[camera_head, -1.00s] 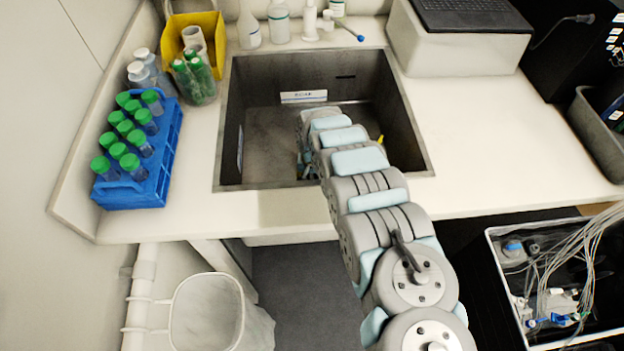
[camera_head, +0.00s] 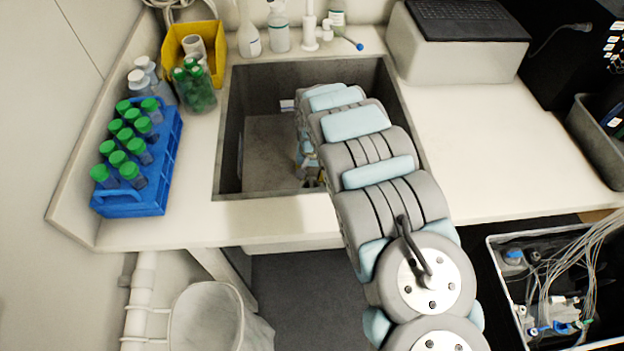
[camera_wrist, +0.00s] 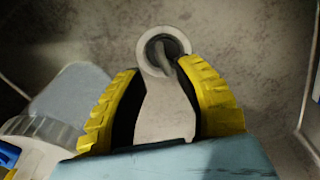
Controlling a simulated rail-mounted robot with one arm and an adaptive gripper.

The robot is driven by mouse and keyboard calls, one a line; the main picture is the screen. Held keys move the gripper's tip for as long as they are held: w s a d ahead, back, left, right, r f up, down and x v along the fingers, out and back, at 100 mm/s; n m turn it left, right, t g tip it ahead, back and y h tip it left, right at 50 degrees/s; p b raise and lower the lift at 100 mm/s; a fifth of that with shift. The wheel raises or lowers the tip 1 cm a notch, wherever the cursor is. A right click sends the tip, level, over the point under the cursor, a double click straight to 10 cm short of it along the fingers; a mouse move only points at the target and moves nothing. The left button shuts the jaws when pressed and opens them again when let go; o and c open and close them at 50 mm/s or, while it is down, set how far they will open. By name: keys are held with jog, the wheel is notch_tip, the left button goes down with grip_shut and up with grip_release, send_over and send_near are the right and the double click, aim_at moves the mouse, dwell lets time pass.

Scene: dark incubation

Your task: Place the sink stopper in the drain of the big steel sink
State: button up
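The big steel sink (camera_head: 268,155) is set into the counter in the head view. My arm reaches down into it, and my gripper is mostly hidden behind the arm there. In the wrist view my gripper (camera_wrist: 160,75) has two yellow and black fingers over the sink floor (camera_wrist: 90,25), their tips apart. A pale ring with a dark centre (camera_wrist: 163,50) shows just beyond the fingertips. It looks like the drain, but a curved grey shape covers part of it. A pale shape (camera_wrist: 165,120) lies between the fingers. I cannot make out the stopper for certain.
A blue tube rack (camera_head: 165,180) and a yellow bin (camera_head: 187,35) stand left of the sink. Bottles (camera_head: 278,28) and a white tap (camera_head: 309,30) line its back. A white box (camera_head: 445,52) with a keyboard stands right; the right counter (camera_head: 485,145) is clear.

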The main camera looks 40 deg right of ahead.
aim_at(312, 186)
jog(key=shift+s+r, duration=0.15)
jog(key=shift+r, duration=2.25)
